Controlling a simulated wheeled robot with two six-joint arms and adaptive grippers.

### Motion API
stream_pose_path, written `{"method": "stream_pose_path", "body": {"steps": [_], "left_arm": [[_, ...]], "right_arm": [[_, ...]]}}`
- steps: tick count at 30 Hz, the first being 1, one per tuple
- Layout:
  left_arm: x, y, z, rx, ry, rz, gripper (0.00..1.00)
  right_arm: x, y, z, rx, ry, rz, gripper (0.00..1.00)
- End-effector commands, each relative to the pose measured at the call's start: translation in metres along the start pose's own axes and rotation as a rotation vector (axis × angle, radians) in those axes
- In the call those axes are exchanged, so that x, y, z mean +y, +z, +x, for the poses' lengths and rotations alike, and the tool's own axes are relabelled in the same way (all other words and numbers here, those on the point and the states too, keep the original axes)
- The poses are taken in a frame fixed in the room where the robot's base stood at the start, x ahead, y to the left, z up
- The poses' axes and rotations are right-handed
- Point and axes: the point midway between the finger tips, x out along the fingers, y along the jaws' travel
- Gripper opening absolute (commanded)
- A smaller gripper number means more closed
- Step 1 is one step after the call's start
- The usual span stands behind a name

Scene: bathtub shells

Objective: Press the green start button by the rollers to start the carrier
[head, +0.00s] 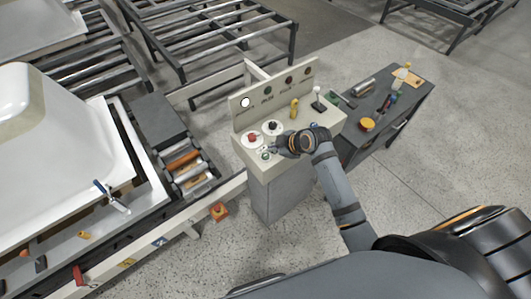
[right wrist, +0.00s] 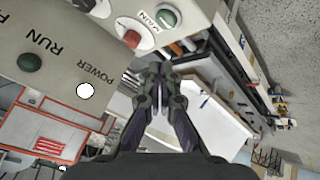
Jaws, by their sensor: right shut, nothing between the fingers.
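The green button (head: 265,155) sits on the near left corner of the grey-white control console (head: 300,126), beside the rollers (head: 188,168). It also shows near the top of the right wrist view (right wrist: 166,15). A red button (head: 252,139) is just behind it; it too appears in the right wrist view (right wrist: 132,38). My right gripper (head: 277,150) is shut and empty, its tips close to the green button's right side in the head view. In the right wrist view the closed fingertips (right wrist: 160,78) appear below the green button; I cannot tell whether they touch. My left gripper is not in view.
The console's back panel has a lit white lamp (head: 245,102) and several dark lamps. A black knob (head: 273,127), a yellow handle (head: 294,107) and a lever stand on its top. A white tub shell (head: 60,150) is left. A dark tool bench (head: 385,112) is right.

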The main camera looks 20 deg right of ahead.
Motion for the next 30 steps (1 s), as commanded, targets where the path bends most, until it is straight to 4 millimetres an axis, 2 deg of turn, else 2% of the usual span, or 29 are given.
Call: {"method": "stream_pose_path", "body": {"steps": [1,3,9,22,30], "left_arm": [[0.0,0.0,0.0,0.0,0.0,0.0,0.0],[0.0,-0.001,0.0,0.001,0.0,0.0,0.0],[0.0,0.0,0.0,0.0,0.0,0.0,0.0],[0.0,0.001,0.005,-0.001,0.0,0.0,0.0],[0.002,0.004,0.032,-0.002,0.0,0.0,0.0]], "right_arm": [[0.013,-0.009,0.005,0.029,0.011,-0.053,0.0],[0.025,-0.018,0.009,0.062,0.025,-0.118,0.0],[0.039,-0.028,0.014,0.099,0.044,-0.192,0.0],[0.036,-0.024,0.018,0.097,0.043,-0.193,0.0],[0.025,-0.008,0.041,0.096,0.042,-0.192,0.0]]}}
